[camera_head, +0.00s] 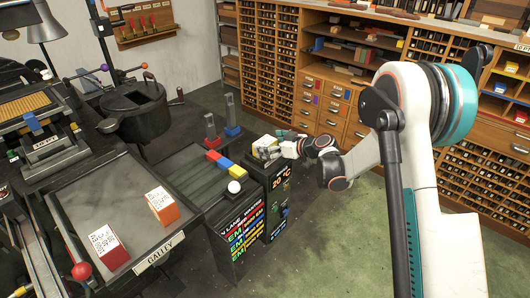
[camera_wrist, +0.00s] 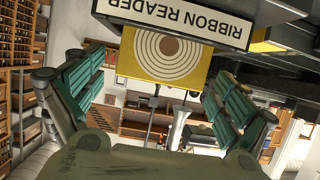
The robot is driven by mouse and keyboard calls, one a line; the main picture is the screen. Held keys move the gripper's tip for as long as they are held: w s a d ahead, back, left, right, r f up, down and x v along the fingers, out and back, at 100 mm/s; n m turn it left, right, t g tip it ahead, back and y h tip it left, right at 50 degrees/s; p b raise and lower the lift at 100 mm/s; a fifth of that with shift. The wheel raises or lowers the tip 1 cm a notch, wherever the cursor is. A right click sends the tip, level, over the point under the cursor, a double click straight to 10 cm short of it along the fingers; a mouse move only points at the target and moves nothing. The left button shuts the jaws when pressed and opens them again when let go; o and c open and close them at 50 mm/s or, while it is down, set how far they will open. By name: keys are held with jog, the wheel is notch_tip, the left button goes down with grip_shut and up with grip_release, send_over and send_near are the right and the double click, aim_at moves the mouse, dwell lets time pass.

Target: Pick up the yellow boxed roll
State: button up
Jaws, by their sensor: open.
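In the wrist view, a square yellow face with white rings and a brown centre, which looks like the yellow boxed roll (camera_wrist: 143,63), shows between and beyond my fingers. Its top edge lies behind a white sign reading RIBBON READER (camera_wrist: 177,20). My gripper (camera_wrist: 155,75) is open, with its green-padded fingers apart on either side of the yellow face. No finger contact is clear. In the head view my gripper (camera_head: 281,146) is by a small pale and yellowish thing on top of a black cabinet (camera_head: 279,182); details there are too small to tell.
Red, yellow and blue blocks (camera_head: 221,163) and a white ball (camera_head: 234,187) lie left of the cabinet. Two boxes, red-sided (camera_head: 107,247) and orange-sided (camera_head: 162,206), stand on the galley table (camera_head: 85,195). Wooden type shelves (camera_head: 270,50) stand behind. Green floor is clear in front.

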jog(key=x, duration=0.2)
jog(key=shift+w+a+f, duration=0.15)
jog(key=shift+w+f, duration=0.05)
jog(key=shift+r, duration=0.1)
jog(key=shift+c, duration=0.5)
jog(key=c, duration=1.2)
